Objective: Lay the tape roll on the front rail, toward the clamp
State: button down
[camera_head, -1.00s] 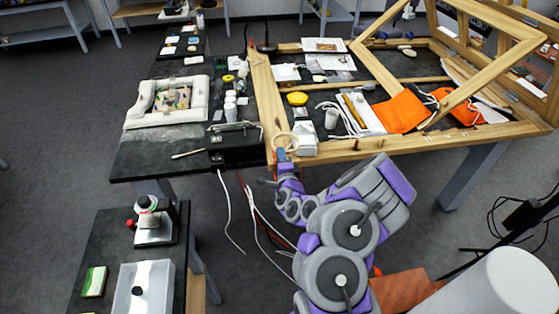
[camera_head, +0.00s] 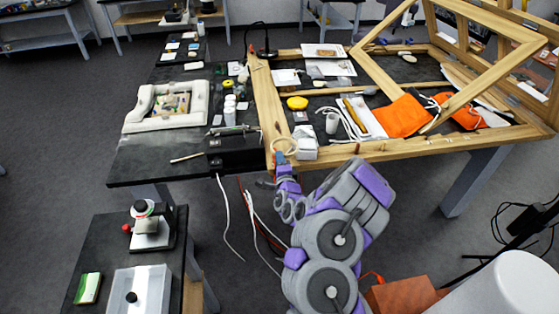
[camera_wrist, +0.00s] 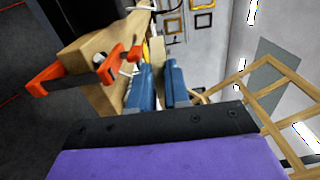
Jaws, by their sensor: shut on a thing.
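The tape roll (camera_head: 285,146), a pale beige ring, stands tilted at the front left corner of the wooden frame. My gripper (camera_head: 281,158) is shut on its lower edge, with blue fingers. I cannot tell whether the roll touches the front rail (camera_head: 400,146). The orange and black clamp (camera_wrist: 108,70) grips the wooden rail left of the fingers in that view. In the head view the clamp is mostly hidden around my gripper.
A white box (camera_head: 305,144) stands close right of the roll, with a white cup (camera_head: 332,123) behind it. A black box (camera_head: 235,150) is left of the corner. An orange cloth (camera_head: 402,116) lies farther right. The front rail's middle is clear.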

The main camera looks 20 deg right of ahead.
jog(key=shift+f+p, duration=0.45)
jog(key=shift+f, duration=0.1)
jog(key=c, duration=1.1)
grip_release()
jog(key=shift+r, duration=0.15)
jog(key=p+v, duration=0.4)
jog(key=v, duration=0.8)
jog(key=shift+r, duration=0.5)
